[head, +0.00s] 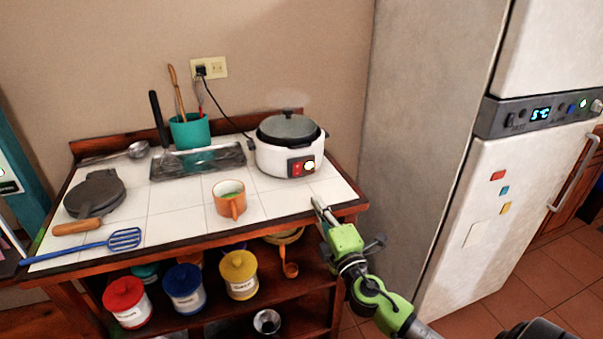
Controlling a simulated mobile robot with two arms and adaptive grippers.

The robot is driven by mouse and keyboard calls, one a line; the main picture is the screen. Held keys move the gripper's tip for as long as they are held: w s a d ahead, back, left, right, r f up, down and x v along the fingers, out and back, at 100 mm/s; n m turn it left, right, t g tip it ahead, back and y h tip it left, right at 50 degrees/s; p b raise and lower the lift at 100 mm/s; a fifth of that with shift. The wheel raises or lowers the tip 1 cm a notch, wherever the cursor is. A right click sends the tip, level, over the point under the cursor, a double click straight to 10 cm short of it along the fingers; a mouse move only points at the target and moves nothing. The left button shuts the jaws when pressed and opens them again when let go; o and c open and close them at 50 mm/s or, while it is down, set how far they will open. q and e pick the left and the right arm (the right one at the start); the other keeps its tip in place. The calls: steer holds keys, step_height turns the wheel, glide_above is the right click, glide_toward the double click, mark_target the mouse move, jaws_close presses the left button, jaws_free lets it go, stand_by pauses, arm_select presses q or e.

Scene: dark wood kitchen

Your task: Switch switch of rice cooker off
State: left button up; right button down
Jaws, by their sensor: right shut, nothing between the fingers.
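The rice cooker (268,158) is white with a dark lid and stands at the back right of the tiled counter. Its front panel has a red switch (297,169) and a round glowing white light (309,166) beside it. Faint steam seems to rise above the lid. My right gripper (317,203) is shut and empty at the counter's right front edge, in front of and below the cooker's panel, apart from it. My left gripper is not in view.
An orange mug (229,199) stands left of my right gripper. A metal tray (180,164), a teal utensil holder (189,131), a waffle iron (94,194) and a blue spatula (90,245) are further left. The fridge (430,130) stands close on the right.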

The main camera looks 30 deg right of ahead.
mark_target(298, 167)
steer(key=p+x, duration=0.1)
steer(key=x, duration=1.2)
steer(key=shift+w+r+p, duration=0.2)
steer(key=shift+r+p, duration=0.25)
steer(key=shift+p, duration=0.75)
steer(key=shift+f+g, duration=0.3)
steer(key=shift+f, duration=0.1)
